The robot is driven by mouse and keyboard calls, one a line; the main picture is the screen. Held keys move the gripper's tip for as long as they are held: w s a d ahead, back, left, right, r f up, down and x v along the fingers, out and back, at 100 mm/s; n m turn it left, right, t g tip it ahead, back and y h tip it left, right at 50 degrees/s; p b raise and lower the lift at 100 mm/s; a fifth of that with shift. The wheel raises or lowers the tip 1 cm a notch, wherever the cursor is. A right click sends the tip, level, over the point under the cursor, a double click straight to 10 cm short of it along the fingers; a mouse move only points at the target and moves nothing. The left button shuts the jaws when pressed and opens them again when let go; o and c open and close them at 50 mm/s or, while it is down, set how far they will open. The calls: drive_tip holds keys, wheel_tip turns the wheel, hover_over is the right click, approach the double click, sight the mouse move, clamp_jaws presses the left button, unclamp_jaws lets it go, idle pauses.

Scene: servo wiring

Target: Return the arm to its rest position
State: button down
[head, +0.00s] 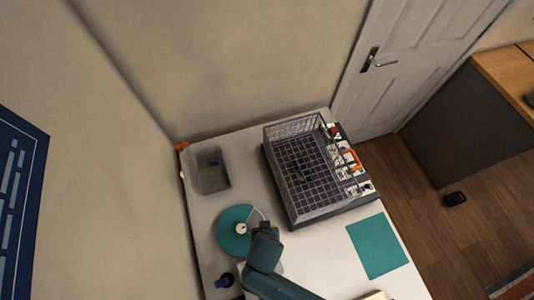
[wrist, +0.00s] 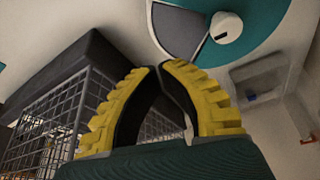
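My arm (head: 268,255) reaches up from the bottom of the head view over the white table. My gripper (head: 266,226) is over the table by the right edge of a round teal disc (head: 229,238). In the wrist view, the yellow ridged fingers of my gripper (wrist: 160,67) lean together and their tips nearly meet. Nothing shows held between them. The disc also shows beyond the fingertips in the wrist view (wrist: 262,22), with a grey sector and a white hub. Whether the gripper touches anything is hard to tell.
A wire basket (head: 305,172) on a dark base stands at the back right, with small parts along its right side. A grey bin (head: 210,171) with a blue item is at the back left. A teal mat (head: 377,247) lies at right. A dark blue object (head: 224,281) stands at front left.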

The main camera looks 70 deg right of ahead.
drive_tip(key=shift+a+r, duration=0.25)
drive_tip(key=shift+r, duration=0.25)
